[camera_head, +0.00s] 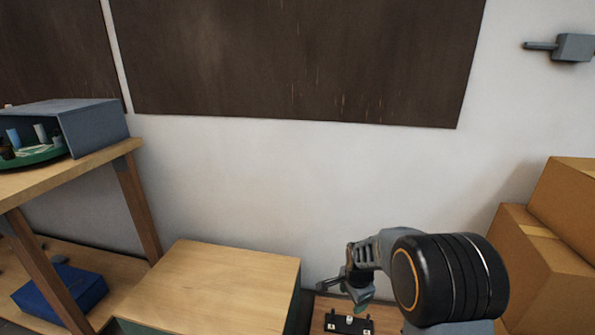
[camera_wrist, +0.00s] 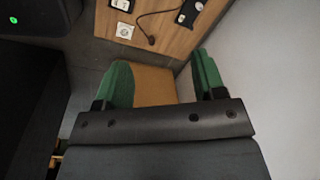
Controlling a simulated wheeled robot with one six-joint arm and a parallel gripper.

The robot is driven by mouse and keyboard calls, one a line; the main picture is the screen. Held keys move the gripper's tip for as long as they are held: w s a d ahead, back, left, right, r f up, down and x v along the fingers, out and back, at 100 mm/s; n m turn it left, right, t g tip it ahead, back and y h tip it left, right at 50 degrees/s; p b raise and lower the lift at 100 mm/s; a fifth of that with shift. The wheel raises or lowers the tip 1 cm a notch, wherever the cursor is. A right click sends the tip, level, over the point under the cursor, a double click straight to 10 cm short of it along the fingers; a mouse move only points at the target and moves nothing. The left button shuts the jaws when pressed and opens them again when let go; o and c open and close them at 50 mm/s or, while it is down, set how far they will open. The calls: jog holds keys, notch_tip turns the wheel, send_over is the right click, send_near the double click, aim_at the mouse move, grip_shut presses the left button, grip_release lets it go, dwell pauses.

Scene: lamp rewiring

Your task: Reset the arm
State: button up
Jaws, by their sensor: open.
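My arm shows at the lower right of the head view, with a large black ribbed joint with an orange ring. My gripper (camera_head: 357,292) hangs at its left end, above a small wooden surface. In the wrist view my gripper (camera_wrist: 162,78) is open, its two green-padded fingers well apart. No held thing shows between them. A tan surface lies behind the gap; I cannot tell how far off it is.
A wooden-topped cabinet (camera_head: 215,275) stands left of my gripper. A wooden board (camera_wrist: 165,25) carries small parts and a dark cable. Cardboard boxes (camera_head: 545,255) stand at right. A shelf (camera_head: 75,173) at left holds a grey open-fronted box (camera_head: 95,128); a blue box (camera_head: 62,292) sits below.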

jog(key=s+r+n+p, duration=0.4)
jog(key=s+r+p, duration=0.2)
jog(key=r, duration=0.7)
jog(key=s+r+n+t+p, duration=0.1)
jog(key=s+r+n+p, duration=0.4)
jog(key=r, duration=0.8)
jog(key=s+r+n+t+p, duration=0.1)
jog(key=s+r+n+p, duration=0.3)
jog(key=s+r+p, duration=0.3)
jog(key=w+p+v, duration=0.1)
jog(key=p+v, duration=0.2)
jog(key=v, duration=0.4)
jog(key=shift+d+r+p, duration=0.2)
jog(key=shift+p, duration=0.1)
jog(key=shift+n, duration=0.3)
jog(key=shift+c, duration=0.4)
